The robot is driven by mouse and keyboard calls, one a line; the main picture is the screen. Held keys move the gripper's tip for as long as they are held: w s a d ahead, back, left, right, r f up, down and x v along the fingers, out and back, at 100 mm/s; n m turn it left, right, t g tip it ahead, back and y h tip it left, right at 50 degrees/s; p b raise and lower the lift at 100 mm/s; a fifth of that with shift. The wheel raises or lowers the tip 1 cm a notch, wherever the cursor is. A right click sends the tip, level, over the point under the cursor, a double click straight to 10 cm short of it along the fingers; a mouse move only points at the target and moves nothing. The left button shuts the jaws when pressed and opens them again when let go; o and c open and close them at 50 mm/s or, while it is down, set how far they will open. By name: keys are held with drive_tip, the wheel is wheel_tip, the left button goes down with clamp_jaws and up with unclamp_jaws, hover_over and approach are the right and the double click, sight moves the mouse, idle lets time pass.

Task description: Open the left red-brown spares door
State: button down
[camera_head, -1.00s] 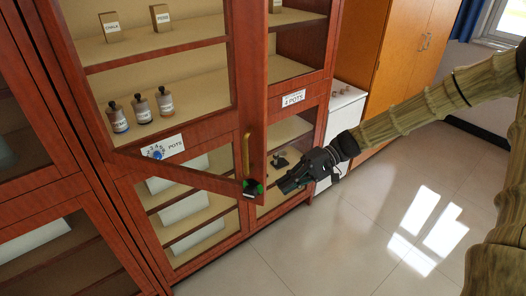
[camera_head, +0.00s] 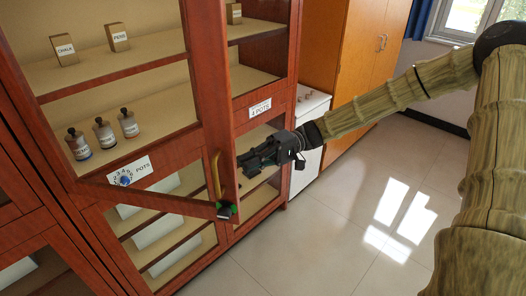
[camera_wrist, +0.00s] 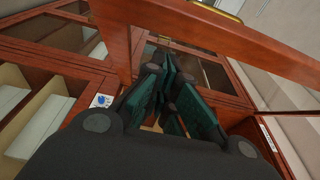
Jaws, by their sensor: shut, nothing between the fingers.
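The red-brown glazed door (camera_head: 207,70) stands ajar, swung out from the cabinet toward me. Its brass bar handle (camera_head: 216,176) is on the free stile, and a small green and black piece (camera_head: 227,210) sits at its lower corner. My gripper (camera_head: 243,160) is shut and empty, just right of the door's free edge, at about handle height. In the wrist view, the dark green finger pads (camera_wrist: 168,95) lie between the door frame (camera_wrist: 225,35) and the cabinet front. The handle (camera_wrist: 216,10) shows at the top there. I cannot tell whether the fingers touch the door.
Behind the door, shelves hold several labelled bottles (camera_head: 104,132) and small boxes (camera_head: 118,37). A white low cabinet (camera_head: 310,125) and an orange-brown cupboard (camera_head: 360,60) stand to the right. The tiled floor (camera_head: 330,235) is clear.

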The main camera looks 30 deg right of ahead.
drive_tip(key=s+a+p, duration=0.1)
drive_tip(key=a, duration=0.1)
drive_tip(key=s+a+p, duration=0.1)
drive_tip(key=s+a, duration=0.1)
drive_tip(key=shift+s+a+p, duration=0.25)
drive_tip(key=shift+a+p, duration=0.05)
